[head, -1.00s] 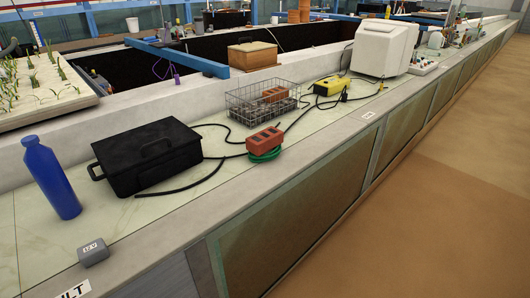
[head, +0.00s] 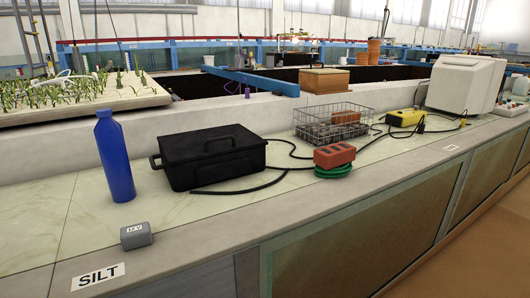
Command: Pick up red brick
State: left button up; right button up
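A red brick (head: 334,156) with holes in its face rests on a coil of green hose (head: 334,173) on the counter, right of the black case. A second, similar red-orange brick (head: 346,118) shows inside the wire basket (head: 318,134) just behind it, partly hidden by the mesh. Neither of my grippers is in view.
On the counter (head: 195,240) stand a blue bottle (head: 114,158), a black lidded case (head: 208,158) and a small grey block (head: 136,236). Dark cables cross the counter near the green hose. A yellow device (head: 405,117) and a white monitor (head: 458,84) stand farther right.

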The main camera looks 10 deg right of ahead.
aim_at(329, 157)
jog(key=i+l+u, duration=0.1)
jog(key=l+u, duration=1.4)
jog(key=l, duration=0.15)
jog(key=k, duration=0.05)
